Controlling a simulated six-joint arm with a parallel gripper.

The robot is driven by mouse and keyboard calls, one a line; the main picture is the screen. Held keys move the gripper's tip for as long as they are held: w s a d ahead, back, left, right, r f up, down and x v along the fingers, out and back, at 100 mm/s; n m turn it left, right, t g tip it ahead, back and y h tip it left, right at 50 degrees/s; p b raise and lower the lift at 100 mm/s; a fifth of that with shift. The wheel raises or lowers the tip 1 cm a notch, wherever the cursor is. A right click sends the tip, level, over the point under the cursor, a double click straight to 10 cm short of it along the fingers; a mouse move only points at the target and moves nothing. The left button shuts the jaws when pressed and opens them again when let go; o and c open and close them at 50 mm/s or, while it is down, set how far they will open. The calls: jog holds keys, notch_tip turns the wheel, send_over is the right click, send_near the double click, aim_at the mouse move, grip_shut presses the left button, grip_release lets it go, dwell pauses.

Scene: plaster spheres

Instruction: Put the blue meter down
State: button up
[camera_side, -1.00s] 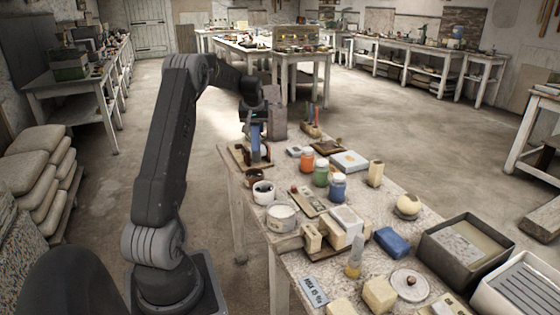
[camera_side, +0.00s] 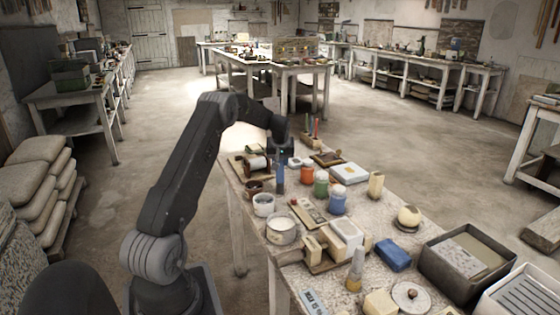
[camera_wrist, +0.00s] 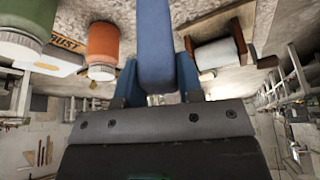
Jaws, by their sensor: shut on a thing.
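The blue meter (camera_side: 280,181) is a narrow blue bar hanging upright below my gripper (camera_side: 280,164) over the far left part of the work table (camera_side: 232,190). In the wrist view the blue meter (camera_wrist: 154,45) stands between the two blue fingers of my gripper (camera_wrist: 156,82), which is shut on it. The meter's lower end is near the table top. I cannot tell whether it touches.
An orange jar (camera_side: 306,175) stands close on the right. A dark red cup (camera_side: 253,187) and a white cup (camera_side: 264,204) are nearer the camera.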

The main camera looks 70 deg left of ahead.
jog(key=shift+f, duration=0.1)
jog(key=o, duration=0.9)
